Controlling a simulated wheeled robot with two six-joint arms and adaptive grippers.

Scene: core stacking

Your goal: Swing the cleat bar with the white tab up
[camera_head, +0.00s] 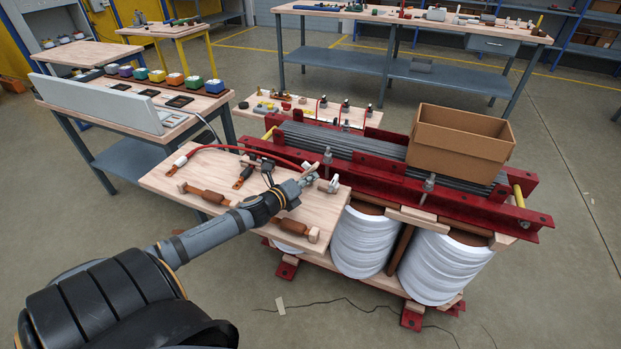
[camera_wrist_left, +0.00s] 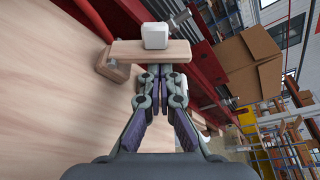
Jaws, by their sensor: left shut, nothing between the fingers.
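The cleat bar, a short pale wooden bar (camera_wrist_left: 150,53) with a white tab (camera_wrist_left: 155,35) at its far side, is right in front of the fingers in the left wrist view. In the head view the bar (camera_head: 313,171) is small at the right part of the wooden panel (camera_head: 215,168), and its tab is hard to make out. My left gripper (camera_head: 299,184) is shut and empty at the near side of the bar. Its closed fingertips (camera_wrist_left: 160,74) meet the bar's near edge in the wrist view; whether they touch cannot be told. My right gripper is not in view.
A white-tipped clamp (camera_head: 333,184) is close right of the gripper. A red cable (camera_head: 235,149) and brown cylinders (camera_head: 208,195) are on the panel. Red beams (camera_head: 385,184) and a cardboard box (camera_head: 460,142) stand to the right, above white coils (camera_head: 362,240).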

